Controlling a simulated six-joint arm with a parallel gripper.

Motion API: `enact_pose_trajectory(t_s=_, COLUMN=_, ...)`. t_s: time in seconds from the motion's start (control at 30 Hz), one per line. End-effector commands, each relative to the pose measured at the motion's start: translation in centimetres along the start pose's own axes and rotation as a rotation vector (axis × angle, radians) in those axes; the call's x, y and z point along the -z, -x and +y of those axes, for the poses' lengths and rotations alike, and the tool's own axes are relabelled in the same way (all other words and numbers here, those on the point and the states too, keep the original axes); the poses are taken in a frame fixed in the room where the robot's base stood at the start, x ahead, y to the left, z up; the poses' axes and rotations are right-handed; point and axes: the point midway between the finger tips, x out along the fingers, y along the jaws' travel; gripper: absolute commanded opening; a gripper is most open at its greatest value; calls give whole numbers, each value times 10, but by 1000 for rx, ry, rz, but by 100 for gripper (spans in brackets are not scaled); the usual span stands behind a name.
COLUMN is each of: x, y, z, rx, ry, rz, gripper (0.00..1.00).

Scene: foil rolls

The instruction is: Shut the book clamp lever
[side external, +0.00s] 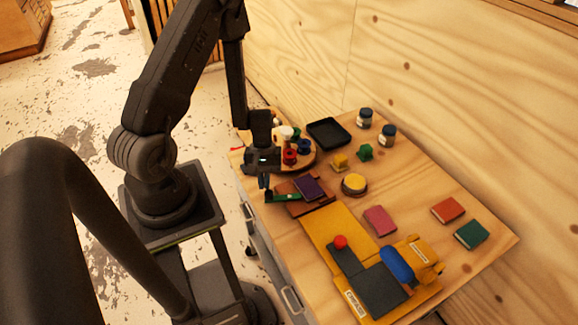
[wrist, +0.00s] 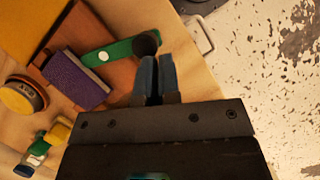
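The book clamp has a brown base (side external: 318,205) near the table's left edge; the base also shows in the wrist view (wrist: 122,76). A purple book (side external: 309,188) lies on it and shows in the wrist view too (wrist: 74,80). The green lever (side external: 285,198) sticks out past the book toward the table edge. In the wrist view the lever (wrist: 118,49) has a white pivot dot and a dark round knob. My gripper (wrist: 158,60) has its blue fingers close together with nothing seen between them. The fingertips are beside the knob; contact cannot be told.
A round turntable with small pots (side external: 290,155) and a black tray (side external: 328,133) stand behind the clamp. A yellow round tin (side external: 354,184) is to its right. A yellow board with a grey device (side external: 368,288) lies in front. Several books lie at right.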

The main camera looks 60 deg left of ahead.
Motion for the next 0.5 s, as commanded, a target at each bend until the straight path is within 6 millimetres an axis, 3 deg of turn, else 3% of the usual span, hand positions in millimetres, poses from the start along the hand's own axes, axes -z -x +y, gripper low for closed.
enact_pose_trajectory(t_s=0.5, x=-20, y=-8, z=-3, rx=3, ry=-3, rz=-2, gripper=0)
